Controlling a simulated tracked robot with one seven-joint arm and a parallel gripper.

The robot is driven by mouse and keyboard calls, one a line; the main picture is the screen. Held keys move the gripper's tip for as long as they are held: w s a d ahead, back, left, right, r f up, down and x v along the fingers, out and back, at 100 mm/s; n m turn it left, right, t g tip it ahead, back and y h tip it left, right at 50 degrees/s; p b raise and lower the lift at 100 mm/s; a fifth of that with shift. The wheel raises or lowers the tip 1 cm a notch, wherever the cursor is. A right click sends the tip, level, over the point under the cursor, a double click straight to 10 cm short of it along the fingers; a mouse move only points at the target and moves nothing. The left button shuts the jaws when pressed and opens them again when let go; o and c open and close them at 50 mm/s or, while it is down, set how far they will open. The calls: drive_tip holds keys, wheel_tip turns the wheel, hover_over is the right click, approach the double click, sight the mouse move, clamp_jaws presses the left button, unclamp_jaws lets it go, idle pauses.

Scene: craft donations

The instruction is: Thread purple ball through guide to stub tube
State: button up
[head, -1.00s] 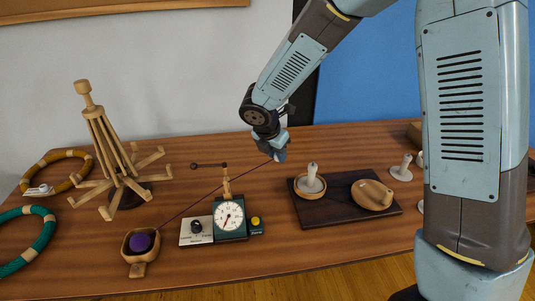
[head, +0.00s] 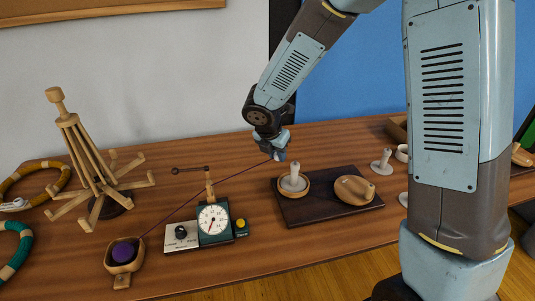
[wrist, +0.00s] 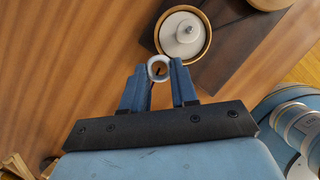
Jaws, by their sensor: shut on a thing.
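The purple ball (head: 123,252) sits in a small wooden bowl (head: 110,266) at the front left of the table. A thin purple strand (head: 174,212) runs from it, up past the wooden post (head: 209,187) behind the dial, to my gripper (head: 277,154). In the wrist view my gripper (wrist: 158,74) is shut on a pale ring-shaped tube end (wrist: 159,61), held above the table.
A dark board (head: 333,210) carries a round wooden dish with a white-based peg (head: 294,181) and a rounded wooden piece (head: 354,189). A wooden winder (head: 87,160) stands left. A dial box (head: 214,222) and knob box (head: 182,237) stand in front. Free table lies behind the board.

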sight(295, 162)
drive_tip(key=shift+w+d, duration=0.15)
drive_tip(key=shift+d, duration=0.8)
drive_tip(key=shift+w+d, duration=0.2)
drive_tip(key=shift+d, duration=0.75)
drive_tip(key=shift+w+d, duration=0.15)
drive_tip(key=shift+d, duration=0.8)
drive_tip(key=shift+f, duration=1.3)
drive_tip(key=o, duration=1.1)
drive_tip(key=v, duration=1.3)
drive_tip(key=shift+s+a+r, duration=0.1)
drive_tip(key=shift+s+r, duration=0.1)
drive_tip(key=shift+r, duration=0.05)
